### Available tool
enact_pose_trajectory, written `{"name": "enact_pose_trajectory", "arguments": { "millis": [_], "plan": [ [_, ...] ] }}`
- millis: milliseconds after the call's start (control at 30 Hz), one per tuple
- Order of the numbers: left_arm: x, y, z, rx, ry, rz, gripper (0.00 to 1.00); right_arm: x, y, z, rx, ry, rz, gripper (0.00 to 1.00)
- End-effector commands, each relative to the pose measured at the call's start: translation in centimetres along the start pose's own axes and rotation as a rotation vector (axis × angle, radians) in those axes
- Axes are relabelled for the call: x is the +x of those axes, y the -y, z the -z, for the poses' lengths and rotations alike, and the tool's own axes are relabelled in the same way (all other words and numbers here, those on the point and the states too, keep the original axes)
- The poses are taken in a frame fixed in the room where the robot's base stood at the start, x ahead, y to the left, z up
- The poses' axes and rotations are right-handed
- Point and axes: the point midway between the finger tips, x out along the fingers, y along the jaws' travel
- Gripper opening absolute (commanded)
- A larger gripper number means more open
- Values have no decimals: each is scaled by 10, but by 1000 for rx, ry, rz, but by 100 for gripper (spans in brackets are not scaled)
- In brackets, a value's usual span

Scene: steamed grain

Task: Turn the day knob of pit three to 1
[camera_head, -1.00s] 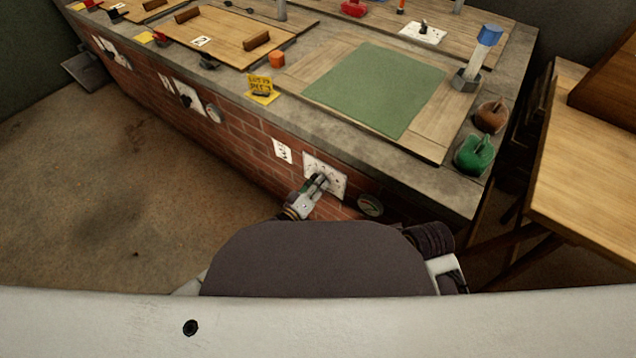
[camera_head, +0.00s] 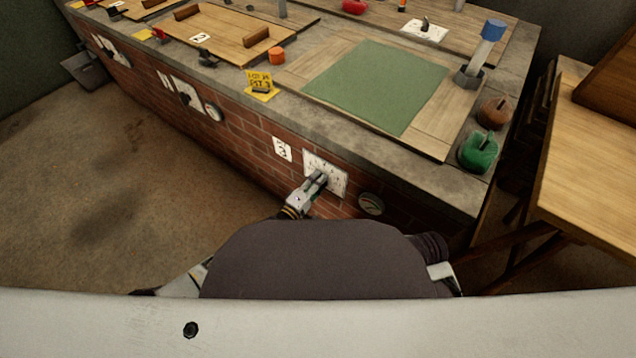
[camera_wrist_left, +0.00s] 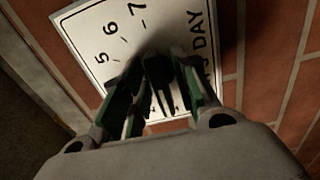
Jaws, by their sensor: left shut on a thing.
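The white day dial plate (camera_head: 337,183) is on the brick front of the bench, just right of a sign with the number 3 (camera_head: 282,150). My left gripper (camera_head: 318,178) is at the plate, its fingers shut on the dark day knob. In the left wrist view, the plate (camera_wrist_left: 85,30) shows 5, 6, 7 and the word DAY. The knob (camera_wrist_left: 160,80) is a dark shape between the green-edged fingers (camera_wrist_left: 160,95). The knob's pointer and the number 1 are hidden by the fingers and shadow. My right gripper is not in view.
A round gauge (camera_head: 371,204) is right of the plate. Another dial plate (camera_head: 187,95) is farther left. A wooden table (camera_head: 590,190) stands at right.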

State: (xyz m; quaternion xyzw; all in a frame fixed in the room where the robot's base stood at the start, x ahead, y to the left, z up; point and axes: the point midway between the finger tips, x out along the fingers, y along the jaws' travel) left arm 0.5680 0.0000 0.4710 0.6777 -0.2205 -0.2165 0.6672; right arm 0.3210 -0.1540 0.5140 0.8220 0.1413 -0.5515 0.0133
Motion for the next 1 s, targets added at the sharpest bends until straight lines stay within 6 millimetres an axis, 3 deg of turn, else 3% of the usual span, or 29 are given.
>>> {"name": "enact_pose_trajectory", "arguments": {
  "millis": [533,567,1000],
  "plan": [
    [-1,1,1,-32,-1,3,5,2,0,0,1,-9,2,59],
    [-1,1,1,-32,-1,3,33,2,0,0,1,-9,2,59],
    [-3,1,0,-31,0,2,34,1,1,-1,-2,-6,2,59]
  ]
}}
